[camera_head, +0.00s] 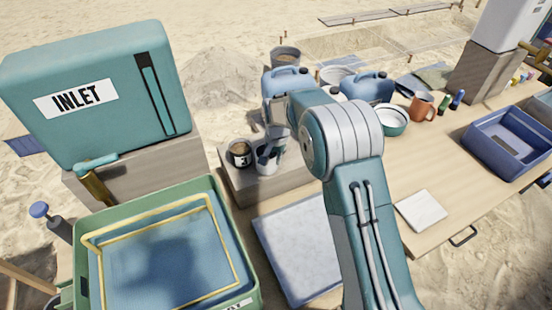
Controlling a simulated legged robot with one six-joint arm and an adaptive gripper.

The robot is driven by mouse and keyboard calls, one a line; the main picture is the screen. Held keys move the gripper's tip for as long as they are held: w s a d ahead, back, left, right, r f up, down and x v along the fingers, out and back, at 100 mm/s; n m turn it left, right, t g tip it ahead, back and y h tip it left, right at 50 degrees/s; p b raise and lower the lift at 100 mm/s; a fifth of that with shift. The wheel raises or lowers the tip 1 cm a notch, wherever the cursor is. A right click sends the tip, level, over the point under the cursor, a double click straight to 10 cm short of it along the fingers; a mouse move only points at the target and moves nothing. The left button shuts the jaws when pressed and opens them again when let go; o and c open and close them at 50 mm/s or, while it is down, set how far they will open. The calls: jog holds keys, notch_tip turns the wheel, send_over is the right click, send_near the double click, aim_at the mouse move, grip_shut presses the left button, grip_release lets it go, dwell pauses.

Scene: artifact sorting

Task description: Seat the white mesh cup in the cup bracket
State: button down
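My gripper (270,149) is at the top of a small white cup (266,167) on a wooden block (236,189) near the middle of the view. The fingers overlap the cup's mouth. I cannot tell whether they grip its rim or only reach into it. A mesh surface on the cup is too small to make out. A dark cup (240,154) with brown contents stands just left of it on the same block. I cannot make out the cup bracket for certain.
A green-rimmed water tub (262,292) with a yellow frame is at lower left, below the INLET tank (90,95). A pale mat (300,245) lies in front of the block. Blue jugs (368,88), bowls and an orange mug (422,106) stand behind my arm. A blue crate (510,142) is at right.

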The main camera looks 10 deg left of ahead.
jog(key=c, duration=0.8)
grip_release()
notch_tip(320, 180, up, 12)
jog(key=shift+f, duration=0.2)
jog(key=s+d+r+t, duration=0.1)
jog(key=s+d+r, duration=0.3)
jog(key=d+r, duration=0.5)
jog(key=s+d+r+t, duration=0.1)
jog(key=s+d+r, duration=0.3)
jog(key=s+d, duration=0.3)
jog(key=s+d+r+n+t, duration=0.1)
jog(key=s+d+r, duration=0.4)
jog(key=s, duration=0.5)
jog(key=shift+s+d+t, duration=0.4)
jog(key=shift+d+t, duration=0.2)
jog(key=shift+d, duration=0.6)
jog(key=shift+n+t, duration=0.4)
jog(key=shift+t, duration=0.3)
jog(key=s+d+f, duration=0.1)
jog(key=s, duration=0.2)
jog(key=s+d, duration=0.1)
jog(key=s, duration=0.2)
jog(key=s+d+f, duration=0.1)
jog(key=s, duration=0.2)
jog(key=shift+s+d+f, duration=0.15)
jog(key=shift+d+f, duration=0.15)
jog(key=shift+d, duration=0.1)
